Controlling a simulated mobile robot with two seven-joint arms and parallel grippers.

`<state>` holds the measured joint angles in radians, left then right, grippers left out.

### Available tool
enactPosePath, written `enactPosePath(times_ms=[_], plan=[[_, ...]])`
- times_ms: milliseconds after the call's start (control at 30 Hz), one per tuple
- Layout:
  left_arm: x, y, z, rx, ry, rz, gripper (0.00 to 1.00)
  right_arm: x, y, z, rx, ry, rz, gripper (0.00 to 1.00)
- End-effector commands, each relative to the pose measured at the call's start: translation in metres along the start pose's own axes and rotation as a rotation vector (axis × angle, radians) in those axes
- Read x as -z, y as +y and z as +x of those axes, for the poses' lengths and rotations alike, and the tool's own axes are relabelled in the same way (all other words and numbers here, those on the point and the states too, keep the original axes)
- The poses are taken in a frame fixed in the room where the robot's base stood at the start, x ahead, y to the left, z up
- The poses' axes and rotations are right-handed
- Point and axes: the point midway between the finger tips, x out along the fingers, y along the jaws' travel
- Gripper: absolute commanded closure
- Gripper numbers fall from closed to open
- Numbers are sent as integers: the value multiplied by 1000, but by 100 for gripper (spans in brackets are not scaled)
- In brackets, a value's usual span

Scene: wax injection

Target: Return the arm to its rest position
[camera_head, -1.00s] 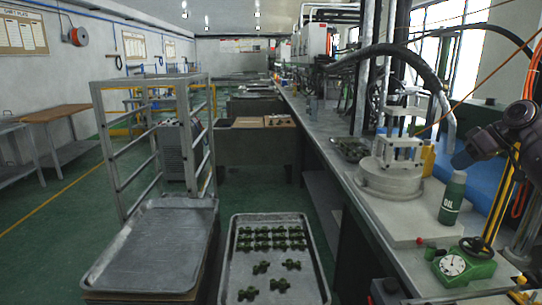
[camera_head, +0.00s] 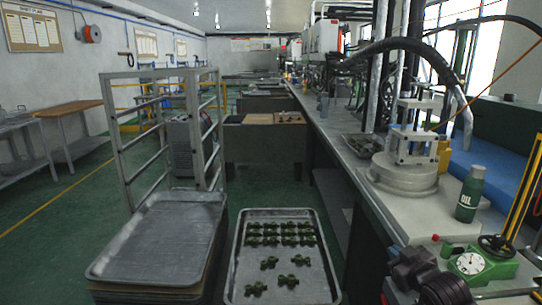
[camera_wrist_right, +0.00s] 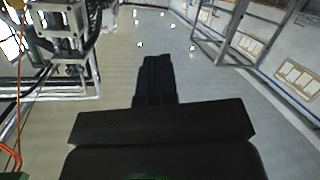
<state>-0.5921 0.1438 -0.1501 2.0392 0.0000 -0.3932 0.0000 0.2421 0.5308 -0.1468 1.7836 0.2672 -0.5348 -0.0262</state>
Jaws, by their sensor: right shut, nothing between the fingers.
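My right gripper (camera_head: 408,267) shows low at the right of the head view, in front of the workbench edge, with my dark wrist behind it. In the right wrist view its black fingers (camera_wrist_right: 156,75) are together with nothing between them. The gripper is apart from the green oil bottle (camera_head: 469,194) and the injection machine (camera_head: 404,172), which stand farther back on the bench. My left gripper is not in view.
A tray (camera_head: 236,279) of several dark green pieces and an empty metal tray (camera_head: 160,240) lie left of the bench. A green dial gauge stand (camera_head: 485,264) is close to the right of my wrist. A metal rack frame (camera_head: 122,150) stands at the left.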

Motion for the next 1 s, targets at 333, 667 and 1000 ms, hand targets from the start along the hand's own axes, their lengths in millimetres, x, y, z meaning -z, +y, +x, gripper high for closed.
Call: enactPosePath(times_ms=[333,667,1000], plan=[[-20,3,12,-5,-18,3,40,-111,-97,-91,-19,-21,74,100],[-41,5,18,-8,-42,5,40,-220,-164,-192,-49,-240,223,100],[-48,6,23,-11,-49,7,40,-282,-192,-255,-62,-403,290,100]])
